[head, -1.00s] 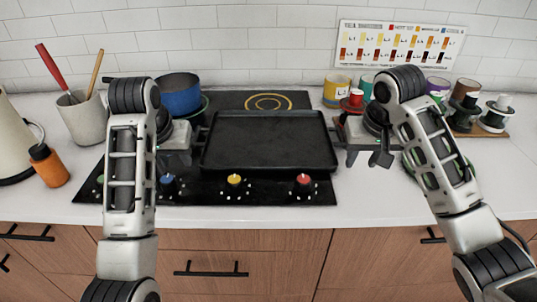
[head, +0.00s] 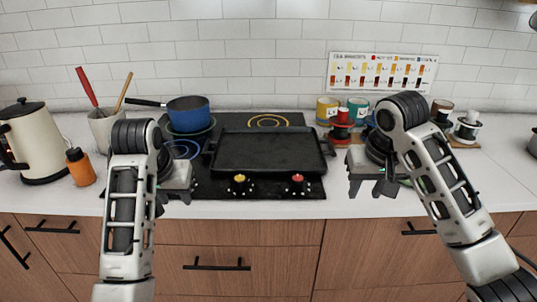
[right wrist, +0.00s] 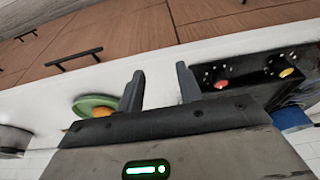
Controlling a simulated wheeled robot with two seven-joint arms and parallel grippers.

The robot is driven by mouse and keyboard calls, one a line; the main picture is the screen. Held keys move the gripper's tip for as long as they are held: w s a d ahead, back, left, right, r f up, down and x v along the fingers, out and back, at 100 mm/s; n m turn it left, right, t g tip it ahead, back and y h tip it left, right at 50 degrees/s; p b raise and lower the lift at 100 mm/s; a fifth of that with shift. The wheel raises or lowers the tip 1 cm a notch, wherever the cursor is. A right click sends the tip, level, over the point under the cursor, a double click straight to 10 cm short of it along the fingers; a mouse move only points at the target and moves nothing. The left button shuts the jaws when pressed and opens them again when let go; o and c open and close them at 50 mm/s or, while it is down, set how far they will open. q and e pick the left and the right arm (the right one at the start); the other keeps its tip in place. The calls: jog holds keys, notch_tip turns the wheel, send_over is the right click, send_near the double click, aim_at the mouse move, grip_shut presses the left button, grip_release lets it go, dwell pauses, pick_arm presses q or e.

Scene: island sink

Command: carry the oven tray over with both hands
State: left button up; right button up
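The black oven tray (head: 270,150) lies flat on the dark cooktop, with a small handle at its left and right ends. My left gripper (head: 176,198) is in front and to the left of the tray, apart from it. My arm partly hides its fingers, so I cannot tell its opening. My right gripper (head: 368,190) is in front and to the right of the tray, also apart from it. In the right wrist view its two fingers (right wrist: 160,90) are spread with nothing between them.
A blue pan (head: 188,114) stands at the cooktop's back left. Yellow (head: 239,180) and red (head: 298,179) knobs line its front. A kettle (head: 38,145) and orange bottle (head: 80,168) stand left. Mugs and spools stand right. A green plate (right wrist: 95,102) shows near the right gripper.

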jog(key=v, duration=0.9)
jog(key=shift+w+r, duration=0.2)
jog(key=shift+w, duration=0.15)
